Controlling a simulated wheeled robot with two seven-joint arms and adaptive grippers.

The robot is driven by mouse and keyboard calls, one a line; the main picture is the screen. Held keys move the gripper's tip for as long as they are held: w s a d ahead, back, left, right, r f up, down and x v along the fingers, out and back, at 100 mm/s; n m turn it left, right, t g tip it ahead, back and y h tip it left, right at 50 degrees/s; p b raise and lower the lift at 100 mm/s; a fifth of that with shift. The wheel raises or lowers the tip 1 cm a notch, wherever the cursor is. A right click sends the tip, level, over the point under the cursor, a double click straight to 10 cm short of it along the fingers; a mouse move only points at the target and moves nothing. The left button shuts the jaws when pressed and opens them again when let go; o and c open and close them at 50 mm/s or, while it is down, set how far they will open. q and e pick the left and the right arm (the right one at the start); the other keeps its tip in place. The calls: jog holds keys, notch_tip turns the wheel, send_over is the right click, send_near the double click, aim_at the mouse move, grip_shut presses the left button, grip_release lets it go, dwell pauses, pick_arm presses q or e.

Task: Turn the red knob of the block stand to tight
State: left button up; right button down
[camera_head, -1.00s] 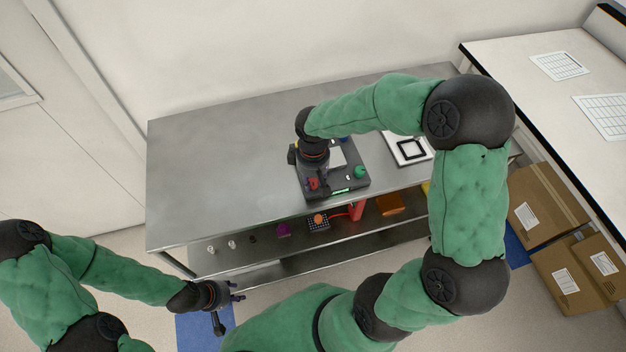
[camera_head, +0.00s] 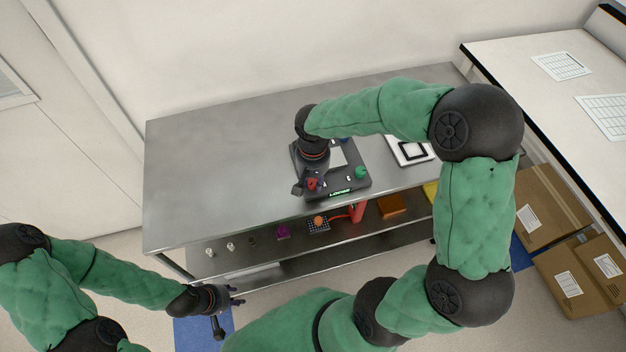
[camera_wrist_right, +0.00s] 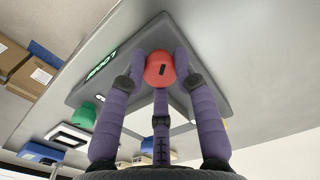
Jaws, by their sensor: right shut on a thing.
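The block stand (camera_head: 350,182) is a dark grey box on the steel table, with a small lit green display (camera_head: 340,192) on its front edge. The display seems to read "LOOSE" in the right wrist view (camera_wrist_right: 101,65). The red knob (camera_head: 312,184) is at the stand's front left corner, partly covered by my right gripper (camera_head: 311,187). In the right wrist view the knob (camera_wrist_right: 159,69) has a dark mark and sits between the purple-grey fingers, which are shut around it. My left gripper (camera_head: 236,295) is empty, fingers spread, low in front of the table.
A white tray with a black frame (camera_head: 410,150) lies to the right. Several small items, including an orange block (camera_head: 391,206), are on the lower shelf. The table's left half (camera_head: 215,165) is clear.

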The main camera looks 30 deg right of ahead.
aim_at(313, 182)
dwell(0.5)
jog(key=c, duration=0.9)
grip_release()
jog(key=shift+c, duration=0.2)
jog(key=shift+r, duration=0.1)
notch_tip(313, 182, up, 12)
